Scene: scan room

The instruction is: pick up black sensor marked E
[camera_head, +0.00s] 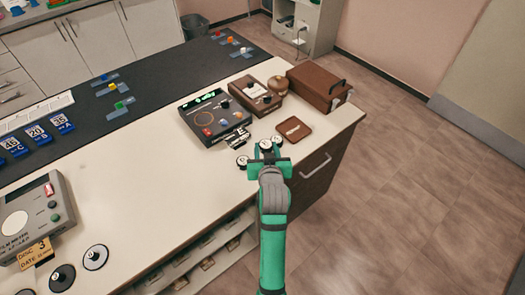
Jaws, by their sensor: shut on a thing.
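My green gripper (267,151) is over the front right part of the counter. It is shut on a small round dark piece with a white top (265,144). The mark on this piece is too small to read, so I cannot tell whether it is the sensor marked E. A similar round piece (277,141) is just right of the jaws, and another (243,161) is to the left. A tag that seems to read E (240,132) is at the front edge of a black device (213,117). The jaws hide part of the held piece.
A brown square mat (294,128) lies right of the gripper. A brown wooden box (259,96) and a brown case (318,88) stand behind. A grey meter (32,216) and dark round discs (95,257) are at left. The middle of the cream counter (150,180) is clear.

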